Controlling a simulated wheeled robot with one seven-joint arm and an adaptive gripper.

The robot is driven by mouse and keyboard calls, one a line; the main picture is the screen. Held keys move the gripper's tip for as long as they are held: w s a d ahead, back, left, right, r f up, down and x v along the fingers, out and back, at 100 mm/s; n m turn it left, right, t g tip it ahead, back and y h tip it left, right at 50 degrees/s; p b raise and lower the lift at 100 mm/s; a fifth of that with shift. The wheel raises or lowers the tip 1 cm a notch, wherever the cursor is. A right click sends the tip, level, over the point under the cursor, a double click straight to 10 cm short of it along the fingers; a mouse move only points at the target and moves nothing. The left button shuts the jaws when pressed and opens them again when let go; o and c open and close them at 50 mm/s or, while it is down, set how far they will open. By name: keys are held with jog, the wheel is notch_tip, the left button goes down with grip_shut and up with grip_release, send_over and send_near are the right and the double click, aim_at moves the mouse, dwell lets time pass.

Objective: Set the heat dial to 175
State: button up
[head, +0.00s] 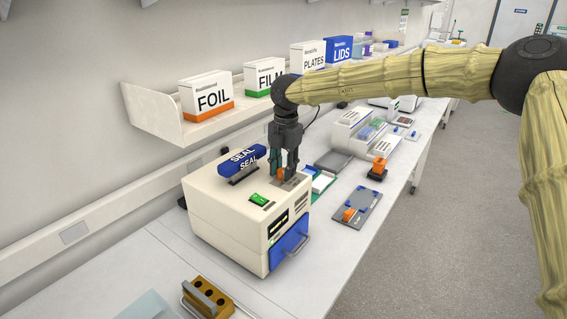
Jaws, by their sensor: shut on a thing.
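The sealer is a cream box (221,226) with a blue SEAL handle (241,163) on top, a small green display (259,200) and a blue front drawer (289,245). An orange knob (281,174), which looks like the heat dial, sits on the right part of its top. My gripper (284,173) points down from above, its fingers around this knob and shut on it. The fingers hide much of the knob. Its setting, scale and the display's digits are too small to read.
A shelf (157,120) with a FOIL box (206,95) and other boxes runs along the wall behind. A brown rack (212,296) stands at the front. A grey plate with an orange part (357,210) lies right of the sealer. Bare bench (322,245) lies between.

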jog(key=n+p, duration=0.4)
jog(key=n, duration=0.1)
jog(key=shift+r+n, duration=0.15)
jog(key=shift+n, duration=0.15)
jog(key=n+p, duration=0.3)
jog(key=n, duration=0.2)
jog(key=shift+w+g, duration=0.1)
jog(key=shift+g, duration=0.2)
jog(key=n+p, duration=0.2)
jog(key=n, duration=0.3)
jog(key=shift+n+p, duration=0.35)
jog(key=shift+n, duration=0.05)
jog(key=shift+w+n+p, duration=0.1)
jog(key=shift+n+p, duration=0.5)
jog(key=shift+n, duration=1.6)
jog(key=o, duration=1)
jog(key=shift+o, duration=0.2)
